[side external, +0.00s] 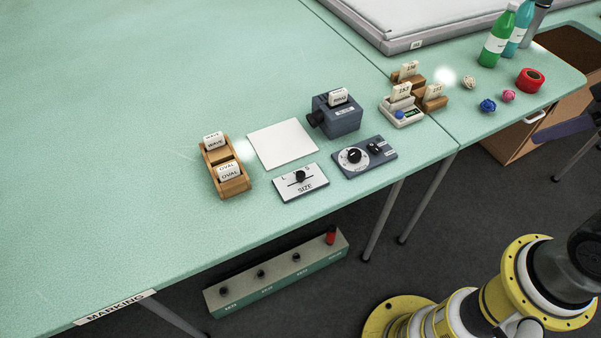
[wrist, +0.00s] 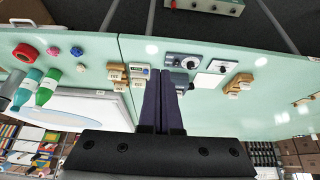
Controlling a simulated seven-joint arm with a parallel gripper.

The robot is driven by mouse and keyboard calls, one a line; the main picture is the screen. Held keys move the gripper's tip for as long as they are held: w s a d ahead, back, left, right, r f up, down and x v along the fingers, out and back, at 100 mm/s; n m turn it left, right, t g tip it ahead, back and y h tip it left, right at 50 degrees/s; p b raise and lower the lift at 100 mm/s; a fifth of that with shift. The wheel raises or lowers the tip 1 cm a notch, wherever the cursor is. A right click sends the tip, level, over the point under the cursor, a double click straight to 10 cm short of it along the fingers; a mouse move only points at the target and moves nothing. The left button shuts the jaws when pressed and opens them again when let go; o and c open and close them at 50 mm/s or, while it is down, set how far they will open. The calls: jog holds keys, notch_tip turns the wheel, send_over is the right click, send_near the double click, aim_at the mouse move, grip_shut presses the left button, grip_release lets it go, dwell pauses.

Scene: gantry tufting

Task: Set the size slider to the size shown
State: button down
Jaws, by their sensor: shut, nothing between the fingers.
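The size slider is a pale plate (side external: 301,187) lettered SIZE, lying near the front edge of the green table. Its black knob (side external: 300,176) stands near the middle of the track, between an L at the left and an S at the right. The slider plate also shows in the wrist view (wrist: 207,81), right of the fingers. My gripper (wrist: 166,75) is shut and empty, above the table and apart from the slider. I cannot read any size display in these frames.
A dial unit (side external: 379,151) lies right of the slider, with a blue-grey block (side external: 335,122) behind it. A blank white sheet (side external: 281,143) and a wooden rack (side external: 235,186) of WAVE and OVAL blocks are nearby. Bottles (side external: 493,48) stand far right. The table's left is clear.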

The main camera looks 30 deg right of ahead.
jog(key=c, duration=1.2)
grip_release()
jog(key=shift+s, duration=0.1)
jog(key=shift+c, duration=0.2)
jog(key=o, duration=0.6)
jog(key=shift+n, duration=0.6)
jog(key=w+r, duration=0.2)
jog(key=r, duration=0.1)
jog(key=w+r, duration=0.2)
jog(key=shift+a+r, duration=0.15)
jog(key=shift+a, duration=0.05)
jog(key=shift+c, duration=0.2)
jog(key=w+a+r+n, duration=0.1)
jog(key=w+a+r, duration=0.15)
jog(key=w, duration=0.25)
jog(key=n+g, duration=0.6)
jog(key=n, duration=0.1)
send_over(301, 173)
notch_tip(301, 173, down, 18)
jog(key=f, duration=0.1)
notch_tip(301, 173, down, 13)
jog(key=shift+r, duration=0.1)
